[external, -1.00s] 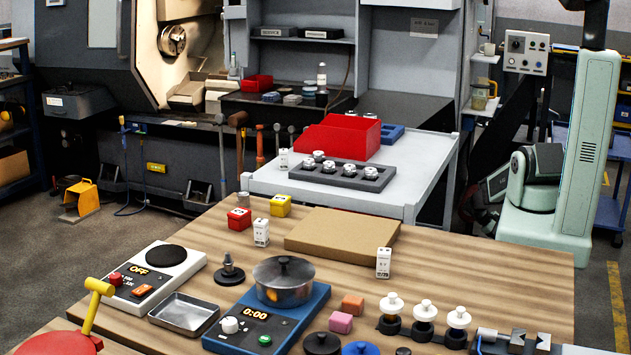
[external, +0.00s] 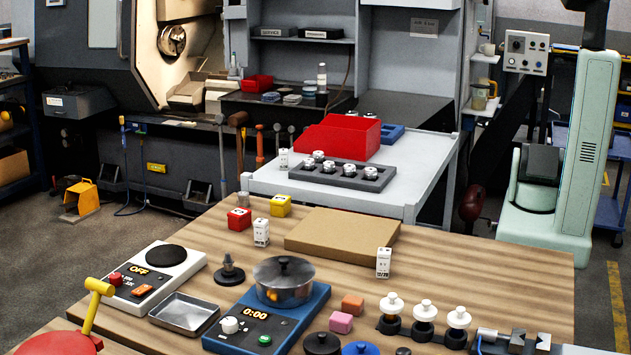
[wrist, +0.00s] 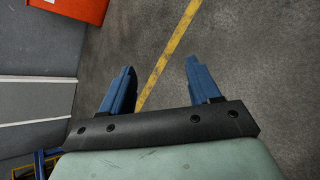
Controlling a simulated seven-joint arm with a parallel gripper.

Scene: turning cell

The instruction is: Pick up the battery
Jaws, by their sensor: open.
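Small white upright blocks with printed labels and small tops look like batteries. One (external: 384,262) stands at the right front corner of the cardboard-coloured board, and another (external: 261,232) stands left of the board on the wooden table. A similar white block (external: 283,158) stands on the grey cart behind. I cannot tell which one is meant. My gripper (wrist: 160,82) shows only in the wrist view; its two blue fingers are wide apart with nothing between them. Below it are the bare grey floor and a yellow line, with no battery in that view.
A red bin (external: 338,137) stands on the cart.

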